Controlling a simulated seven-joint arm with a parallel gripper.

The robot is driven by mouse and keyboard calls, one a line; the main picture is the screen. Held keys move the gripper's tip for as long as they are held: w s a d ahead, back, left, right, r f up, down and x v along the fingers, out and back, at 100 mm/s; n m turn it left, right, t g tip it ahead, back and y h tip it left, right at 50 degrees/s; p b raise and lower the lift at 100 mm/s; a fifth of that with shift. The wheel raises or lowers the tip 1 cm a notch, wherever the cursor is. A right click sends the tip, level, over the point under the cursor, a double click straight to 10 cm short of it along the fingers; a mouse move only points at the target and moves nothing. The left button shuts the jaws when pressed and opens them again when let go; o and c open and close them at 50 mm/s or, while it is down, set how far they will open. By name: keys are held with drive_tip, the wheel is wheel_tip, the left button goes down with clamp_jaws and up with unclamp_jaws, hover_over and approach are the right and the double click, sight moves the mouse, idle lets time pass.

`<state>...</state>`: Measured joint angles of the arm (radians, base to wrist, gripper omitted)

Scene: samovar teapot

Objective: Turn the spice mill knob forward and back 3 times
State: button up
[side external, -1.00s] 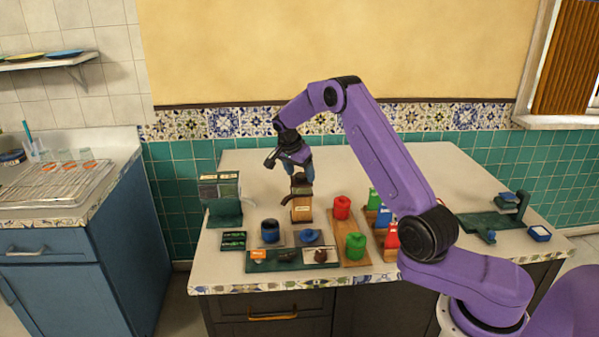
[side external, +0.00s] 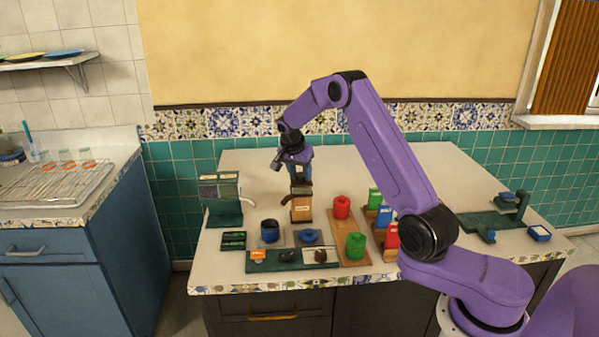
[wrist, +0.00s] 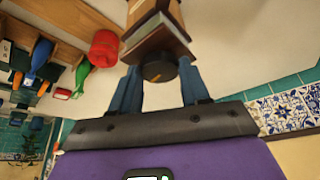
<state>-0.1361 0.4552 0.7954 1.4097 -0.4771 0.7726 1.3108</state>
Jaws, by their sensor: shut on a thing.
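The spice mill (side external: 301,208) is a wooden box with a pale label, standing upright on the counter left of the red canister. Its dark round knob (wrist: 159,68) shows in the wrist view between my gripper's two blue fingers. My gripper (side external: 301,177) points down over the top of the mill and is shut on the knob. The wrist view also shows the gripper (wrist: 158,90) with a finger on each side of the knob. The exact finger contact is hard to see.
A green holder (side external: 224,205) stands left of the mill. A blue pot (side external: 269,232), a blue lid (side external: 309,236) and a green tray (side external: 272,267) lie in front. Red (side external: 342,207) and green (side external: 355,246) canisters stand to the right. The counter behind the mill is clear.

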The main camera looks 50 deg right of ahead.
drive_tip(key=n, duration=0.1)
drive_tip(key=n+t, duration=0.1)
drive_tip(key=n, duration=0.1)
drive_tip(key=shift+s+n+y, duration=0.2)
drive_tip(key=shift+n+y, duration=0.1)
drive_tip(key=n, duration=0.2)
drive_tip(key=n+t+y, duration=0.1)
drive_tip(key=n, duration=0.1)
drive_tip(key=shift+s+d, duration=0.1)
drive_tip(key=shift+d, duration=0.1)
drive_tip(key=n+y, duration=0.1)
drive_tip(key=n, duration=0.3)
drive_tip(key=n+t+y, duration=0.1)
drive_tip(key=n, duration=0.1)
drive_tip(key=shift+s+d+n+y, duration=0.1)
drive_tip(key=shift+d+n+y, duration=0.2)
drive_tip(key=shift+n, duration=0.1)
drive_tip(key=o, duration=1.1)
drive_tip(key=shift+c, duration=0.2)
drive_tip(key=v, duration=1.7)
drive_tip(key=shift+s, duration=0.3)
